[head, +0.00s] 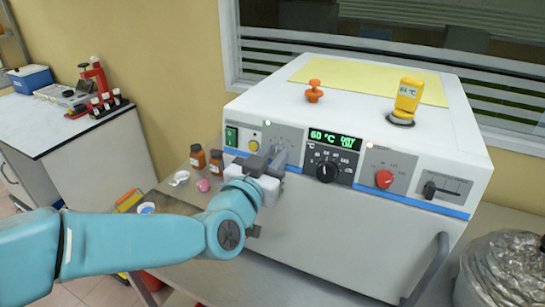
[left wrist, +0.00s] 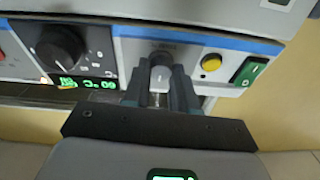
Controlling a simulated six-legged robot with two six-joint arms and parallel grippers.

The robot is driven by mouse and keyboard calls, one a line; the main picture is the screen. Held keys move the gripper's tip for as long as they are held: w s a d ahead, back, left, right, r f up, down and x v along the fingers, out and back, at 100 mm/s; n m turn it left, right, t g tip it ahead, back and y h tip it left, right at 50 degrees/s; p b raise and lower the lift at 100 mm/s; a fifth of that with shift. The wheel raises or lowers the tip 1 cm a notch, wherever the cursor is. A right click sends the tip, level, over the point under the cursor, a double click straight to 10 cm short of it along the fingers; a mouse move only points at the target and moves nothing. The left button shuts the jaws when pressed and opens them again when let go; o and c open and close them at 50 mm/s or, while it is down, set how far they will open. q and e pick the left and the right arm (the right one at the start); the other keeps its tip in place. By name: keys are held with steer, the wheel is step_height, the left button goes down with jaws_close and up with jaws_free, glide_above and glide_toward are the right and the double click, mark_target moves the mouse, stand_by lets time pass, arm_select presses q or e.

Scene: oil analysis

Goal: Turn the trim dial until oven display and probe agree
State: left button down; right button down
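The white oven (head: 330,215) has a green display (head: 335,139) reading 60 °C. The yellow probe (head: 408,98) stands on the oven's top; its small reading is hard to make out. My left gripper (head: 274,162) is at the panel left of the display and hides the trim dial in the head view. In the left wrist view, which looks upside down, the grey trim dial (left wrist: 160,78) sits between the fingers of my left gripper (left wrist: 160,92). The fingers look shut on its sides. My right gripper is not in view.
A black knob (head: 326,171), red knob (head: 384,178) and slider (head: 430,189) line the front panel. A green switch (head: 231,136) and yellow button (head: 253,146) are at its left. Brown bottles (head: 197,156) stand left of the oven.

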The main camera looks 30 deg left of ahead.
arm_select(q)
steer(key=shift+f+m, duration=0.1)
steer(key=shift+m, duration=0.3)
steer(key=m+h+b, duration=0.1)
steer(key=m+b, duration=0.1)
steer(key=m, duration=0.2)
steer(key=shift+a+m, duration=0.1)
steer(key=shift+m, duration=0.2)
steer(key=m+h+b, duration=0.1)
steer(key=m, duration=0.3)
steer(key=shift+m+g+h+b, duration=0.5)
steer(key=shift+m+b, duration=0.4)
steer(key=shift+m, duration=1.2)
steer(key=c, duration=0.9)
jaws_free()
steer(key=shift+a, duration=0.1)
